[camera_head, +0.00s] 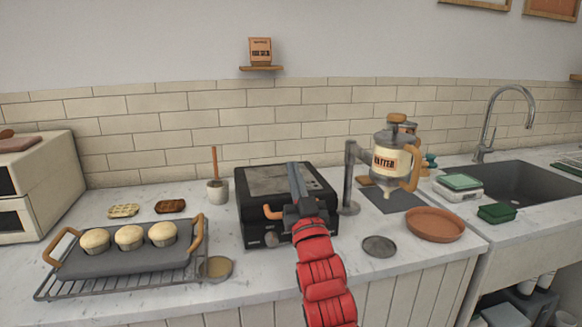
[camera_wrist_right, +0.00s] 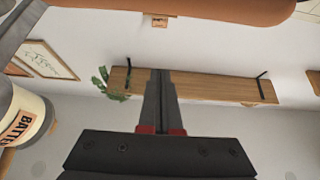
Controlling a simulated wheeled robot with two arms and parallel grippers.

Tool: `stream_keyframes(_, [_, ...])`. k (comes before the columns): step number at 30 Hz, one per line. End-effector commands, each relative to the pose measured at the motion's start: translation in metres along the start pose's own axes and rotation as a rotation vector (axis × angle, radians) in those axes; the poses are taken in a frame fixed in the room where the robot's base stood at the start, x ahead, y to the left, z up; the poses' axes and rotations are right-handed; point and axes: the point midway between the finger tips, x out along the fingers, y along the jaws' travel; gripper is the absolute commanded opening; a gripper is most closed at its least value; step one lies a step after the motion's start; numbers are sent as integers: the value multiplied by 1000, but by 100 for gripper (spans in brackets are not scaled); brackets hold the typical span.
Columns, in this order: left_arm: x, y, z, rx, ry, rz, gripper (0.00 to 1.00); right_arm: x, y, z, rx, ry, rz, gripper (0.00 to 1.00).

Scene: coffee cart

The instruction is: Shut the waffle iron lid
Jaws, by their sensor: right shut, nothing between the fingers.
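The black waffle iron (camera_head: 285,215) stands at the middle of the counter. Its lid (camera_head: 265,180) appears to lie flat over the base; I cannot tell whether a small gap is left. Its orange-brown handle (camera_head: 271,212) is at the front, partly hidden by my gripper. My right gripper (camera_head: 294,178) is shut and empty, over the right part of the lid with its fingers pointing away; I cannot tell whether it touches. Its closed fingers also show in the right wrist view (camera_wrist_right: 160,80). My left gripper is not in view.
Left are a tray (camera_head: 125,262) of muffins and a cup with a brush (camera_head: 217,188). Right are the batter dispenser (camera_head: 388,160) on its stand, a grey disc (camera_head: 379,246) and a brown dish (camera_head: 435,224). The front counter strip near the disc is mostly clear.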

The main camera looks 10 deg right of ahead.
Motion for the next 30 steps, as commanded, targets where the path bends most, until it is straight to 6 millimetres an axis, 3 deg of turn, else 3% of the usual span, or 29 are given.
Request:
stream_keyframes(1, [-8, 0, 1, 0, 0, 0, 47, -7, 0, 9, 0, 10, 1, 0])
stream_keyframes(7, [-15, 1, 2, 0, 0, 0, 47, -16, 0, 14, 0, 56, 1, 0])
stream_keyframes(24, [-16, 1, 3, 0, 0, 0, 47, -18, 0, 14, 0, 70, 1, 0])
stream_keyframes(30, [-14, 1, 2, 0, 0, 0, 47, -36, 0, 16, 0, 68, 1, 0])
